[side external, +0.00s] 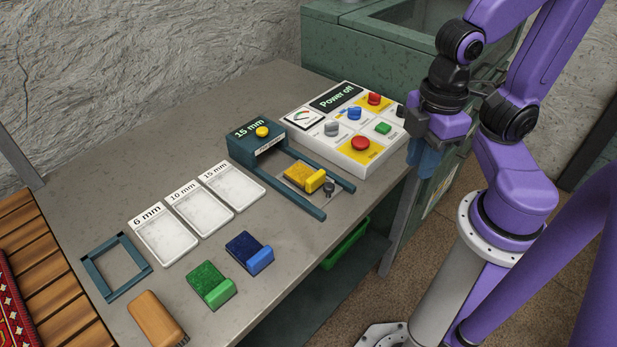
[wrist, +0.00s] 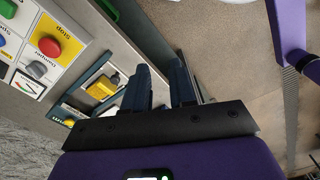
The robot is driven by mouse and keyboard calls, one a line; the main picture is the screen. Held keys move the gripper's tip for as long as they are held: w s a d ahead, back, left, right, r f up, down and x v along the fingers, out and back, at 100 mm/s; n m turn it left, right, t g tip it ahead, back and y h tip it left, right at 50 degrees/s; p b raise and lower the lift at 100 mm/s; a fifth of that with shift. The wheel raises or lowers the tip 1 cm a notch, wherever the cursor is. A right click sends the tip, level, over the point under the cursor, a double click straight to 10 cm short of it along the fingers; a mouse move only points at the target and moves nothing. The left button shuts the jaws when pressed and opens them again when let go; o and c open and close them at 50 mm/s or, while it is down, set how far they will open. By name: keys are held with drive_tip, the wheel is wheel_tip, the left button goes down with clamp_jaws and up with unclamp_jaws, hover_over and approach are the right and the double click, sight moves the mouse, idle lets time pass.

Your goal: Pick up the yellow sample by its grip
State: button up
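The yellow sample (side external: 300,175) lies on a plate between the two rails of the teal 15 mm device (side external: 252,152). Its smooth yellow grip (side external: 315,181) is at the right end, beside a small dark knob (side external: 328,188). The sample also shows in the wrist view (wrist: 101,88), left of the fingers. My gripper (side external: 425,158) hangs past the table's right edge, to the right of the sample and higher, not touching it. In the wrist view its two blue fingers (wrist: 161,82) stand apart with nothing between them.
A control panel (side external: 343,128) with knobs and buttons stands between the device and my arm. Green (side external: 210,286) and blue (side external: 249,253) samples lie at the front. White trays (side external: 165,234), a teal frame (side external: 115,267) and a wooden brush (side external: 155,318) are to the left.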

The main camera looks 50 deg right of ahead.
drive_tip(key=shift+w, duration=0.1)
wheel_tip(320, 180, up, 2)
drive_tip(key=n, duration=0.5)
hover_over(316, 175)
drive_tip(key=f, duration=1.1)
drive_tip(key=shift+d, duration=0.4)
drive_tip(key=shift+a+f, duration=0.25)
drive_tip(key=shift+f, duration=0.85)
drive_tip(key=shift+a+f, duration=0.2)
drive_tip(key=shift+f, duration=1.65)
clamp_jaws()
